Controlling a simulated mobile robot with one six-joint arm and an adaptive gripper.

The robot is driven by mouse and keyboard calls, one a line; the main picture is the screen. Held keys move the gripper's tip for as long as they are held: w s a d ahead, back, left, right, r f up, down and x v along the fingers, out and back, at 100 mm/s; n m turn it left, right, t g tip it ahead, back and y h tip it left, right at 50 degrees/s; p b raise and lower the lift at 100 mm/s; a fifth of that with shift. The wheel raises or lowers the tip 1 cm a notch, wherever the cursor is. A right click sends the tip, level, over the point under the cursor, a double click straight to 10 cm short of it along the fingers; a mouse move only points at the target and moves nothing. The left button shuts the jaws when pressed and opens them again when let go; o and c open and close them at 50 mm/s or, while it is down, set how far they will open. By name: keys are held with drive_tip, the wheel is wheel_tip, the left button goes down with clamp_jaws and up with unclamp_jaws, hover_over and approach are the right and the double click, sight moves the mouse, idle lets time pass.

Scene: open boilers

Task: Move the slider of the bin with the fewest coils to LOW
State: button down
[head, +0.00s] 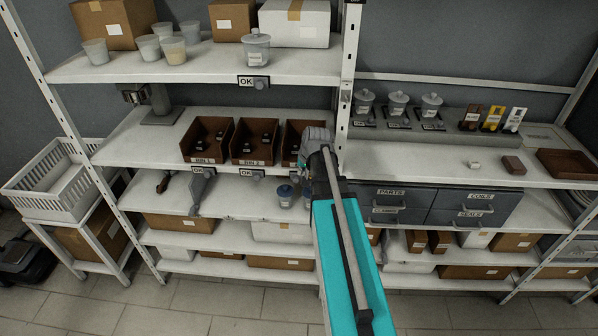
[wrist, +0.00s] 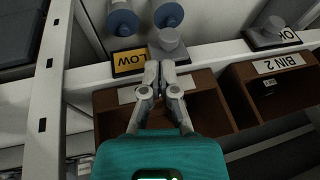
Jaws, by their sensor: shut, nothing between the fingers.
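Three brown bins stand in a row on the middle shelf: BIN 1 (head: 203,158), BIN 2 (head: 250,160) and a third bin (head: 290,128), partly hidden by my gripper (head: 306,166). Small dark coils show in BIN 1 and BIN 2; the third bin's contents are mostly hidden. In the wrist view my gripper (wrist: 163,72) is shut and empty in front of the third bin (wrist: 204,105). Its tips are close to that bin's grey slider (wrist: 168,42), beside a yellow LOW label (wrist: 128,61); contact is unclear. BIN 2's slider (wrist: 270,30) shows OK.
BIN 1's sign also reads OK (head: 199,170). A white shelf post (head: 347,85) is close to the right of my gripper. Grey drawers (head: 392,204) are at right, and a white basket (head: 55,178) is at left.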

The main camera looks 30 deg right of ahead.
drive_tip(key=p+v, duration=1)
drive_tip(key=v, duration=0.1)
drive_tip(key=shift+d+r, duration=0.2)
drive_tip(key=shift+d, duration=0.15)
drive_tip(key=shift+s, duration=0.15)
idle(0.5)
drive_tip(key=s+a+f+n+g+b, duration=0.1)
drive_tip(key=s+a+f+n+b, duration=0.1)
drive_tip(key=a, duration=0.6)
drive_tip(key=s+a+f+n+g+b, duration=0.2)
drive_tip(key=s+a+f+b, duration=0.1)
drive_tip(key=a, duration=0.6)
drive_tip(key=s+a+f+n+g+b, duration=0.1)
drive_tip(key=s+a+f+n+b, duration=0.1)
drive_tip(key=a+f, duration=0.3)
drive_tip(key=shift+s+a+b, duration=0.5)
drive_tip(key=shift+a+b, duration=0.4)
drive_tip(key=shift+a, duration=0.9)
drive_tip(key=shift+d, duration=0.1)
